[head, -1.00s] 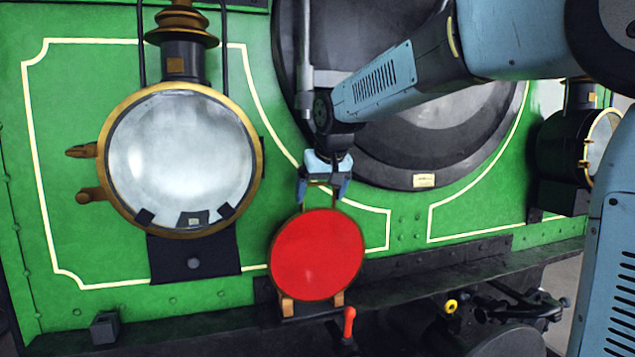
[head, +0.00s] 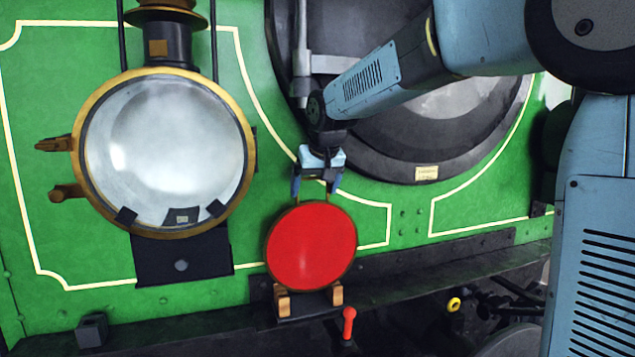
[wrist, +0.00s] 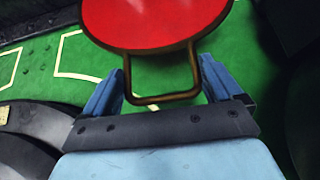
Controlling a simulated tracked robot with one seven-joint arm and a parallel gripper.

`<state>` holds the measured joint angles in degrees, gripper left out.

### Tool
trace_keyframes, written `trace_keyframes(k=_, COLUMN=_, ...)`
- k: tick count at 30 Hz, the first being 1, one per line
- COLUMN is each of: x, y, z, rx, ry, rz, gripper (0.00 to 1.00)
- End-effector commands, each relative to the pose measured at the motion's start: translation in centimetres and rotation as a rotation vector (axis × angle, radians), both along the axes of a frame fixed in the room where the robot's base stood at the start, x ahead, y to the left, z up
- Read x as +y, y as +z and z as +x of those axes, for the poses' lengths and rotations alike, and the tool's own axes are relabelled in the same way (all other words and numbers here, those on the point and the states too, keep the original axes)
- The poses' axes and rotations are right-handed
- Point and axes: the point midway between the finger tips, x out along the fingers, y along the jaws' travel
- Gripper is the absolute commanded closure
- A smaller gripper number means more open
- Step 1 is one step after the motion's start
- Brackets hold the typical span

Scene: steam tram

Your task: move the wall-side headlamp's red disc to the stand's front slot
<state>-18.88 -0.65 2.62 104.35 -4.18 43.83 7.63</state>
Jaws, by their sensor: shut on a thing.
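The red disc (head: 311,246) has a dark rim and a brass wire handle on top. My gripper (head: 316,190) is shut on this handle and holds the disc upright, face to the head camera. In the wrist view the handle (wrist: 165,98) lies between the fingers. The stand (head: 308,308) is a dark base with two wooden blocks on the ledge. The disc is just above or between the blocks; I cannot tell whether it touches a slot. The large brass-rimmed headlamp (head: 165,150) at left has a clear lens and empty dark clips.
A red-handled lever (head: 348,323) rises just right of the stand. A small dark block (head: 92,330) sits on the ledge at left. The round black smokebox door (head: 400,130) is behind my arm. Dark pipework with a yellow ring (head: 454,304) lies at lower right.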

Motion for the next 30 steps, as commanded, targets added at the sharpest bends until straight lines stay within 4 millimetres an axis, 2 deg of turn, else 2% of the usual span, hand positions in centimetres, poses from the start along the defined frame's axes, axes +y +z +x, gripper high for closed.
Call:
trace_keyframes(k=15, x=0.7, y=-1.6, z=2.1, rx=-0.001, ry=0.001, rz=0.000, gripper=0.76)
trace_keyframes(k=30, x=0.7, y=-1.8, z=2.3, rx=-0.001, ry=0.001, rz=0.000, gripper=0.76)
